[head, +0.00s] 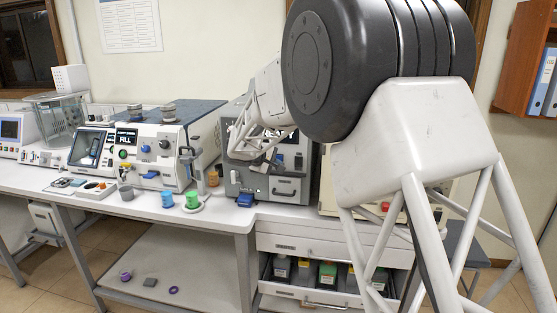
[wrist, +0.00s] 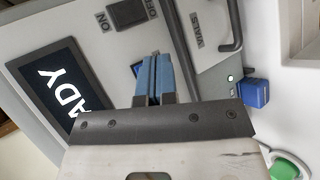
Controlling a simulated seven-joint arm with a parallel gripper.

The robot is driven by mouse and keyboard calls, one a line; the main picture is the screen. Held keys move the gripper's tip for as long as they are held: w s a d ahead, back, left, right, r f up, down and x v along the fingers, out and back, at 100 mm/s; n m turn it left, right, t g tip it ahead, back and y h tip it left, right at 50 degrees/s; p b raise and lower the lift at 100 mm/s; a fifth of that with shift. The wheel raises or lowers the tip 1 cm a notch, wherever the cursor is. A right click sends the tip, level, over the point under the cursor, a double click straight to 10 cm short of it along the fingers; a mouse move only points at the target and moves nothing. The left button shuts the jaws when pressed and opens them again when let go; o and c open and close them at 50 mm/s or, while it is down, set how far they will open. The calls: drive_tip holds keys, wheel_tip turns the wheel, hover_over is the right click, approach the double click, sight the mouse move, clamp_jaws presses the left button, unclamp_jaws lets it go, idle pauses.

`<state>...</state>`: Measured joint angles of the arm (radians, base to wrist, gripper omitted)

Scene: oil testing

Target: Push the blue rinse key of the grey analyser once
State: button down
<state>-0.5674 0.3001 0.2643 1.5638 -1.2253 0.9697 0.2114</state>
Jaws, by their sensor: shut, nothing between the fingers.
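The grey analyser (head: 241,178) stands on the bench in the middle of the head view, partly hidden by my arm. In the wrist view its dark screen (wrist: 58,88) shows the letters "ADY". In the head view the fingertips are hard to make out.
A dark rocker switch (wrist: 127,13) marked ON and OFF and a drawer handle (wrist: 235,22) by the VIALS label are close to my fingers.

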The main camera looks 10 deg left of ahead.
drive_tip(key=shift+w, duration=0.8)
drive_tip(key=shift+w, duration=0.8)
idle(2.6)
drive_tip(key=shift+s, duration=0.8)
drive_tip(key=shift+s, duration=0.1)
idle(0.3)
drive_tip(key=shift+s, duration=2.45)
